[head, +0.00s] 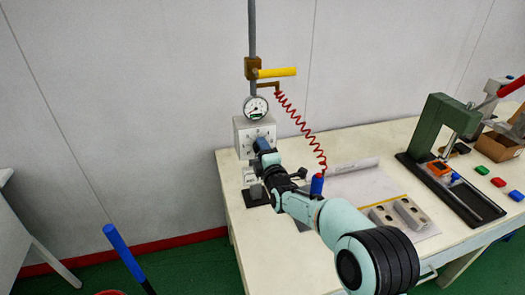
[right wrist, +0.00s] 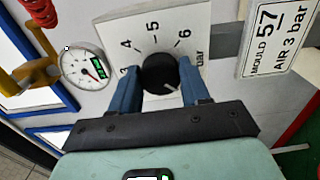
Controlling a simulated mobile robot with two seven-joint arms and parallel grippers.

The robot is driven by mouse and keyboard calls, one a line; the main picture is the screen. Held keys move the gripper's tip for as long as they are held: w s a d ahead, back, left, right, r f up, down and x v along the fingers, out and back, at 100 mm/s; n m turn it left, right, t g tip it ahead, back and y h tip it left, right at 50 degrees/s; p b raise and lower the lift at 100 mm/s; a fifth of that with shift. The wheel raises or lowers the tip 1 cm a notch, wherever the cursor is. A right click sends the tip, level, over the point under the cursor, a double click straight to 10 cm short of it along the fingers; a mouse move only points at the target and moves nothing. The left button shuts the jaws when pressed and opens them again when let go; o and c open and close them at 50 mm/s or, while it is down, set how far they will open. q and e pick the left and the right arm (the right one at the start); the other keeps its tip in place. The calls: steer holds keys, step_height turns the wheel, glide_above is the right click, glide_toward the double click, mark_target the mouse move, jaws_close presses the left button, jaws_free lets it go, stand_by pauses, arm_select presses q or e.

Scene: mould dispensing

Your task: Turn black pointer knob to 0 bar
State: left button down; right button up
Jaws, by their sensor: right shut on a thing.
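The black pointer knob (right wrist: 160,72) sits on a white dial plate (right wrist: 190,22) with 4, 5, 6 and "bar" readable in the right wrist view. A pale pointer mark on the knob points toward the lower right, between my fingers. My right gripper (right wrist: 158,68) is shut on the knob, one blue finger on each side; these fingers hide part of the scale, and the 0 mark is not seen. In the head view my right gripper (head: 262,147) is at the front of the grey regulator box (head: 243,128) and hides the knob. My left gripper is not in view.
A round gauge (head: 255,108) sits above the box, below a yellow valve handle (head: 276,72). A red coiled hose (head: 300,122) hangs to a blue-topped tool (head: 317,183). A sign (right wrist: 278,40) reads "MOULD 57 AIR 3 bar". A green press (head: 440,122) stands at right.

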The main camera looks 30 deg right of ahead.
stand_by(0.3)
steer(key=o, duration=1.1)
steer(key=shift+c, duration=0.2)
steer(key=v, duration=1.3)
steer(key=shift+s+b, duration=0.2)
steer(key=shift+b, duration=0.2)
